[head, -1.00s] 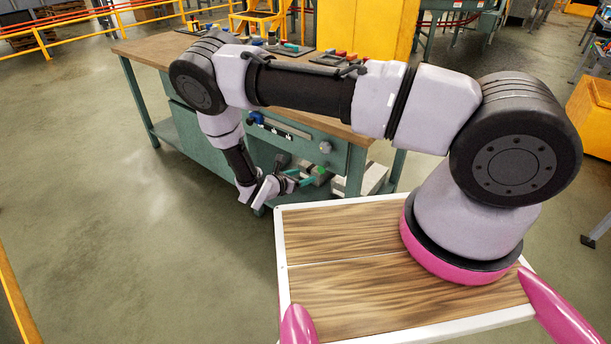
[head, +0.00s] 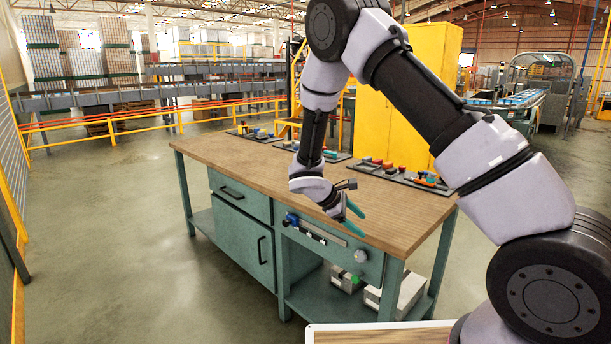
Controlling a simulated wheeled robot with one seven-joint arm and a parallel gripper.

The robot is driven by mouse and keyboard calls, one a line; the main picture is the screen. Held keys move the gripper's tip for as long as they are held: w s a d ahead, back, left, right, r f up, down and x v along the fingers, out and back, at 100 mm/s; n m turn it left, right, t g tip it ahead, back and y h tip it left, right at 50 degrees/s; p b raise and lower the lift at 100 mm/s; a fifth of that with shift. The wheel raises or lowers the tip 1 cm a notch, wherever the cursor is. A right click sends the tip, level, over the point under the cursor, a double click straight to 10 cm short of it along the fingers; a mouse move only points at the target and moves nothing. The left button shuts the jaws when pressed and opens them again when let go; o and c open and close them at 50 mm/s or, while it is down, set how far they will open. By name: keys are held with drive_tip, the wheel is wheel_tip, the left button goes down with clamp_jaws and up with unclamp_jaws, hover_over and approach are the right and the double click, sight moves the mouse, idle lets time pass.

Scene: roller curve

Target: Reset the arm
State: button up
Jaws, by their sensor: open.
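My gripper (head: 354,218) hangs from my raised arm in the head view, in front of the near edge of the workbench (head: 235,160). Its teal fingers are spread apart with nothing between them. The gripper points down and to the right, and it overlaps the bench top's near edge in the picture. I cannot tell its exact distance from the bench. My arm arches from the lower right up past the top of the frame, and its elbow is partly cut off there.
Trays of small coloured parts (head: 395,172) line the back of the bench top. A yellow cabinet (head: 385,125) stands behind. The bench front has drawers, a rail with a blue clamp (head: 291,220), and grey boxes (head: 400,296) on its lower shelf. The floor at left (head: 110,250) is clear.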

drive_tip(key=s+d+r+m+y, duration=0.2)
drive_tip(key=s+d+r+m, duration=0.15)
drive_tip(key=r, duration=0.45)
drive_tip(key=s+d+r+m+y, duration=0.2)
drive_tip(key=s+r+m, duration=0.15)
drive_tip(key=r, duration=0.35)
drive_tip(key=s+d+r+m+y, duration=0.2)
drive_tip(key=s+r+m, duration=0.15)
drive_tip(key=r, duration=0.45)
drive_tip(key=s+d+r+m+t+y, duration=0.1)
drive_tip(key=s+r+m+t+y, duration=0.3)
drive_tip(key=s+r+m, duration=0.4)
drive_tip(key=s+r, duration=0.4)
drive_tip(key=s, duration=0.2)
drive_tip(key=shift+d+r+t+y, duration=0.3)
drive_tip(key=shift+d+r+y, duration=0.05)
drive_tip(key=shift+y, duration=0.05)
